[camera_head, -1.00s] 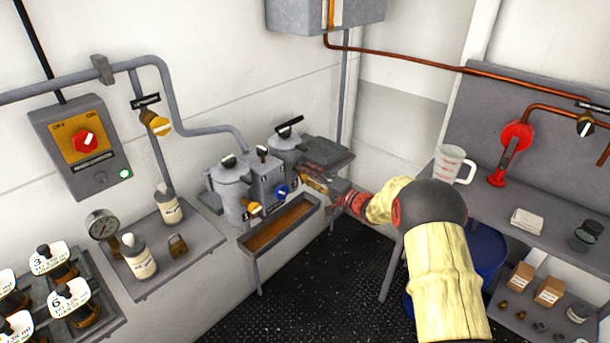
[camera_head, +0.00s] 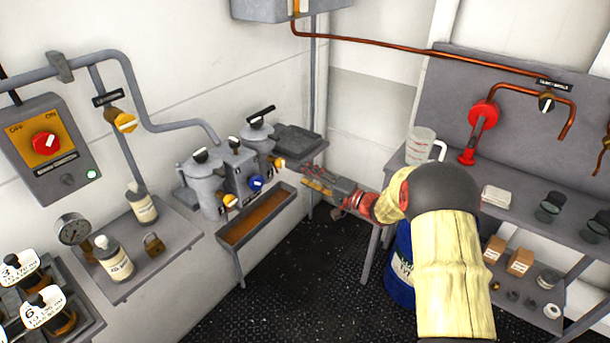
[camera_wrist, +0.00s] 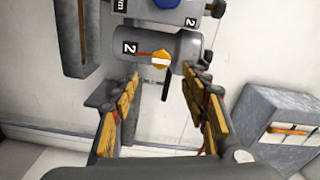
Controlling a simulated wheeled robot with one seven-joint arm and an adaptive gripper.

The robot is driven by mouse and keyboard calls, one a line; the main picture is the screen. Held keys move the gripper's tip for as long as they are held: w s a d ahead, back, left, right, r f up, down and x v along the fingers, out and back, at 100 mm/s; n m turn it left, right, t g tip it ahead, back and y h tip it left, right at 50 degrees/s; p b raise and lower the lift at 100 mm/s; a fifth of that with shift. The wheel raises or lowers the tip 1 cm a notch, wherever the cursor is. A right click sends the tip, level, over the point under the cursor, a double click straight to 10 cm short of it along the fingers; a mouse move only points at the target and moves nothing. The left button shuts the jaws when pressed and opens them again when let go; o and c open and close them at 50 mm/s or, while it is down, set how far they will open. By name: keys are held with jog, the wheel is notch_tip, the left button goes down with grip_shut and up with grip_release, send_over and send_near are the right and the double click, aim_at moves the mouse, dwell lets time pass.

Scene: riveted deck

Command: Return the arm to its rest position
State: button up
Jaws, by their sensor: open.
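My arm reaches in from the lower right in the head view, its forearm covered in a cream sleeve. My gripper (camera_head: 316,184) is at its far end, beside the grey double filter unit and its drip trough. In the wrist view my gripper (camera_wrist: 158,105) is open and empty, its two yellow-padded fingers apart. Between and beyond the fingers is a grey canister (camera_wrist: 160,48) marked 2, with a small orange-and-white valve knob (camera_wrist: 161,57). I cannot tell the exact gap between the fingers and the canister.
The filter unit (camera_head: 203,182) and rusty-bottomed trough (camera_head: 254,222) stand left of my gripper. A blue drum (camera_head: 401,270) is below. Dark floor (camera_head: 300,275) is open in front.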

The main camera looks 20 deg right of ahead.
jog(key=s+a+f+m+g, duration=0.2)
jog(key=s+a+f+g, duration=0.35)
jog(key=s+f, duration=0.25)
jog(key=s+a+r+n+g+h+p, duration=0.1)
jog(key=s+a+r+g, duration=0.15)
jog(key=s, duration=0.55)
jog(key=s+a+r+n+g+h, duration=0.15)
jog(key=s+g, duration=0.25)
jog(key=s, duration=0.5)
jog(key=s+d+r+n+h+p, duration=0.4)
jog(key=s+r+h, duration=0.45)
jog(key=s, duration=0.65)
jog(key=s+a+r+n+t+p, duration=0.1)
jog(key=s+r+n+t+p, duration=0.1)
jog(key=r, duration=1.1)
jog(key=s+n+t, duration=0.1)
jog(key=s+n, duration=0.1)
jog(key=shift+s+r, duration=0.3)
jog(key=shift+s, duration=0.05)
